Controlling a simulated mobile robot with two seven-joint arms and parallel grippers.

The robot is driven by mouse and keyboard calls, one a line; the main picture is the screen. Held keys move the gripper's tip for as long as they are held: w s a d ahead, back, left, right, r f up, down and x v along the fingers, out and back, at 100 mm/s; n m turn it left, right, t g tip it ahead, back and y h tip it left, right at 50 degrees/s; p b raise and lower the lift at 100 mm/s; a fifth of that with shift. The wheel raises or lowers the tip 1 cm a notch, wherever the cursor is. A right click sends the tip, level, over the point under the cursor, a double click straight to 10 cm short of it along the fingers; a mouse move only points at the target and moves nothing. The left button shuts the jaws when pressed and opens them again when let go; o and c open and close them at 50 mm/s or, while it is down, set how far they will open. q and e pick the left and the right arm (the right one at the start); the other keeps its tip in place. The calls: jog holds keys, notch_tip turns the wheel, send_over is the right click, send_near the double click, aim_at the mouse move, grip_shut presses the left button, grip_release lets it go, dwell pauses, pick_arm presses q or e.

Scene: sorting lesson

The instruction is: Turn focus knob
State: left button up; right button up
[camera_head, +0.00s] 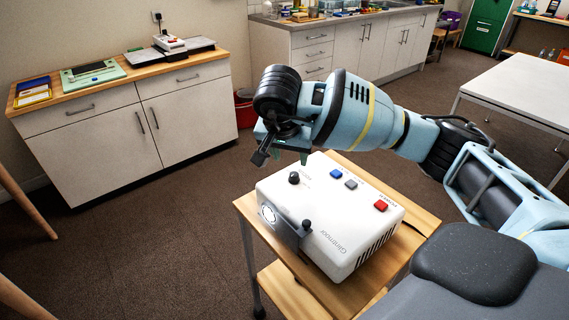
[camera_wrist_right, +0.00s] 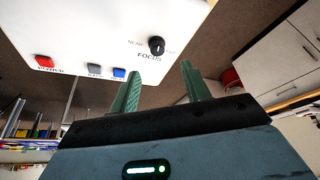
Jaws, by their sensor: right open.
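The focus knob (camera_head: 294,177) is a small black knob on the top of a white projector (camera_head: 350,245). In the right wrist view the focus knob (camera_wrist_right: 156,45) stands beside its printed label "FOCUS", just beyond the fingertips. My right gripper (camera_head: 290,155) is above the projector's far edge, close to the knob. The right gripper (camera_wrist_right: 161,76) also shows in its wrist view, its two green fingers apart with nothing between them. It appears not to touch the knob. My left gripper is out of view.
Blue (camera_head: 336,174), grey (camera_head: 351,184) and red (camera_head: 381,205) buttons sit on the projector's top. A lens cover with its own small knob (camera_head: 306,225) is at the front. The projector stands on a small wooden table (camera_head: 422,219). A low cabinet (camera_head: 190,115) stands at the left.

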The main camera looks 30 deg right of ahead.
aim_at(294, 174)
jog(key=x, duration=0.5)
jog(key=shift+s+d+f, duration=0.15)
jog(key=shift+s+f, duration=0.05)
jog(key=shift+f, duration=0.25)
jog(key=shift+w+d+f, duration=0.2)
jog(key=shift+f, duration=0.6)
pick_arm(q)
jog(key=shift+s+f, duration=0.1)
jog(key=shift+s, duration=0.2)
